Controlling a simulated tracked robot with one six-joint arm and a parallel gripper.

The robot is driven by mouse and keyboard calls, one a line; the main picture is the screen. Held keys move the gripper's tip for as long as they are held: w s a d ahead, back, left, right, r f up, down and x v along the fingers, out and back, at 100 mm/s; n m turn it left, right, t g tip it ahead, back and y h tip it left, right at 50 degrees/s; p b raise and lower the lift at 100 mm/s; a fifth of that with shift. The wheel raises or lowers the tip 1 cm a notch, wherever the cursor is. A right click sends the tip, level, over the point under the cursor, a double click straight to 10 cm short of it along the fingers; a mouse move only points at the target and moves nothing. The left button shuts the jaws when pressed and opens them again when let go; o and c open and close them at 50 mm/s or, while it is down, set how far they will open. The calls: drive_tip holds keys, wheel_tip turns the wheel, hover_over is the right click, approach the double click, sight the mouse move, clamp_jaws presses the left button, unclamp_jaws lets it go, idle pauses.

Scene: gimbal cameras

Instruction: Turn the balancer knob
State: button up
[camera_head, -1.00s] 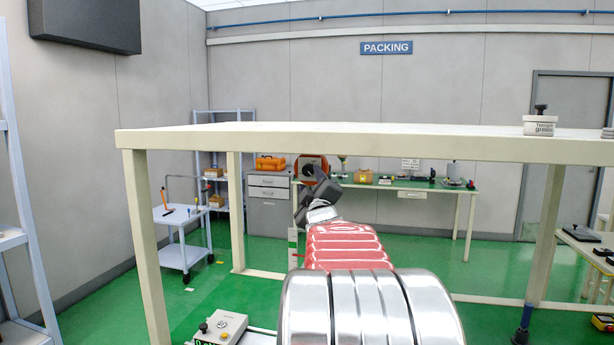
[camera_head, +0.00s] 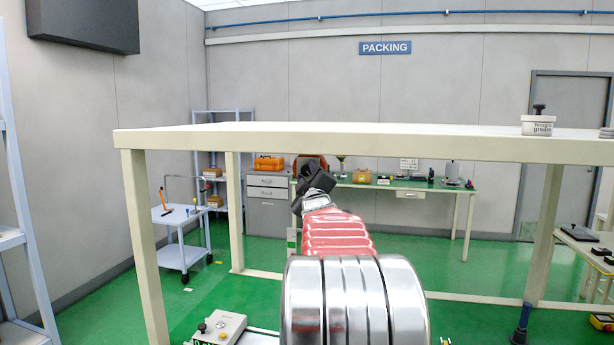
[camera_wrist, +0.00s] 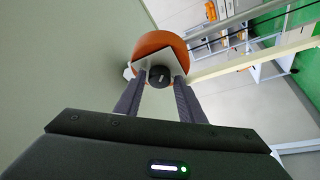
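The balancer is an orange round body (camera_wrist: 160,43) with a pale square plate (camera_wrist: 146,57) on its face, seen in the wrist view. A dark round knob (camera_wrist: 160,75) sits at the middle of that plate. My gripper (camera_wrist: 161,80) has its two dark fingers apart, one on each side of the knob. Whether they touch it is unclear. In the head view, my gripper (camera_head: 313,172) is below the table's front edge and covers most of the orange balancer (camera_head: 302,158). The knob is hidden there.
A large pale table (camera_head: 350,142) spans the view above my arm. A green bench (camera_head: 400,184) with small items stands at the back wall. A small white cart (camera_head: 182,218) stands at left. A grey control box (camera_head: 222,326) is at lower left.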

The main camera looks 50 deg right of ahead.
drive_tip(key=c, duration=0.8)
drive_tip(key=shift+o, duration=0.2)
drive_tip(key=shift+f+m, duration=0.15)
drive_tip(key=shift+m, duration=0.25)
drive_tip(key=m+h, duration=0.1)
drive_tip(key=m, duration=0.1)
drive_tip(key=m+g+h, duration=0.1)
drive_tip(key=m, duration=0.1)
drive_tip(key=m+h, duration=0.1)
drive_tip(key=m, duration=0.1)
drive_tip(key=shift+w+a+f+m+g, duration=0.1)
drive_tip(key=shift+w+f+m+g, duration=0.1)
drive_tip(key=shift+w+m+g, duration=0.1)
drive_tip(key=m+g+h, duration=0.1)
drive_tip(key=m, duration=0.2)
drive_tip(key=m+g+h, duration=0.1)
drive_tip(key=m, duration=0.1)
drive_tip(key=m+g+h, duration=0.1)
drive_tip(key=m, duration=0.2)
drive_tip(key=shift+w+a+m+g, duration=0.1)
drive_tip(key=shift+m+g, duration=0.2)
drive_tip(key=o, duration=1.1)
drive_tip(key=shift+r+h, duration=0.1)
drive_tip(key=shift+h, duration=0.2)
drive_tip(key=shift+c, duration=0.2)
